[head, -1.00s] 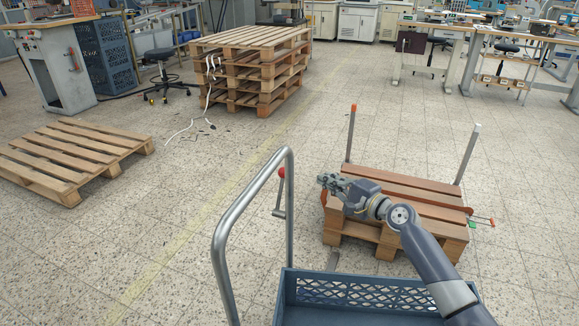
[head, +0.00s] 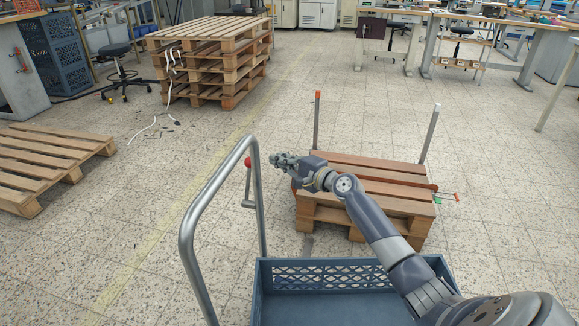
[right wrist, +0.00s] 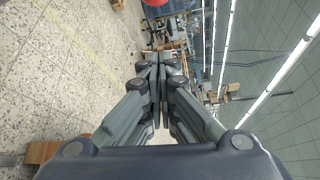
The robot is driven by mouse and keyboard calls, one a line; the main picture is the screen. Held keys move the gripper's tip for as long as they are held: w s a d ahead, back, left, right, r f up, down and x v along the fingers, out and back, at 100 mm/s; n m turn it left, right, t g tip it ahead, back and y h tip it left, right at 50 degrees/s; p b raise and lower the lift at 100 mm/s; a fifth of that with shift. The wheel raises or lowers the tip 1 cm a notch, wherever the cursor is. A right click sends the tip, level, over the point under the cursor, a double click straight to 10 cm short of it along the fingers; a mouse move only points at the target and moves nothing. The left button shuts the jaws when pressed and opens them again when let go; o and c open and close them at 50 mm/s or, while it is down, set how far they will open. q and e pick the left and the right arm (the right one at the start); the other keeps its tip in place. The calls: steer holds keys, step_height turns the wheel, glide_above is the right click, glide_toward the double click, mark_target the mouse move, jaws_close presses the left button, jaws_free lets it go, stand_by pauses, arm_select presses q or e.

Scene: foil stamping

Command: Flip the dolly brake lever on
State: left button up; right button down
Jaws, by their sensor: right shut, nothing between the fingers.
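The dolly brake lever is a thin grey rod with a red ball knob (head: 247,162). It stands upright beside the dolly's bent grey push handle (head: 212,196), knob at the top. My right gripper (head: 273,159) is shut and empty, just right of the knob at about its height, with a small gap showing between them in the head view. In the right wrist view, the shut fingers (right wrist: 154,58) point up the picture, and a red ball (right wrist: 155,2), seemingly the knob, is cut off by the top edge. My left gripper is not in view.
A blue crate (head: 262,300) sits below my right arm, beside the handle. A small wooden pallet stack (head: 400,207) with upright posts stands behind the arm. More pallets (head: 236,60) stand farther back, and one lies at left (head: 45,160).

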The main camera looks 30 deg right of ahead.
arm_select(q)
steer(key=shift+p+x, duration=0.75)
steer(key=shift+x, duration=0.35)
arm_select(e)
steer(key=shift+w+a+r, duration=0.1)
steer(key=shift+w+a, duration=0.2)
steer(key=shift+a, duration=0.4)
steer(key=shift+w+a+r, duration=0.1)
steer(key=shift+w+a, duration=0.15)
steer(key=shift+a, duration=0.45)
steer(key=shift+w+a, duration=0.3)
steer(key=shift+a, duration=0.4)
arm_select(q)
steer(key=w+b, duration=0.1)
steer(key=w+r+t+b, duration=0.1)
steer(key=b, duration=0.1)
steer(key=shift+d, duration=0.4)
arm_select(e)
steer(key=s+a+r+n+t, duration=0.1)
steer(key=s+a+r+n, duration=0.1)
steer(key=shift+a+n+t, duration=0.1)
steer(key=shift+n+t, duration=0.2)
steer(key=s+d, duration=0.2)
steer(key=s, duration=0.9)
steer(key=shift+s+d+f, duration=0.25)
steer(key=shift+s, duration=0.1)
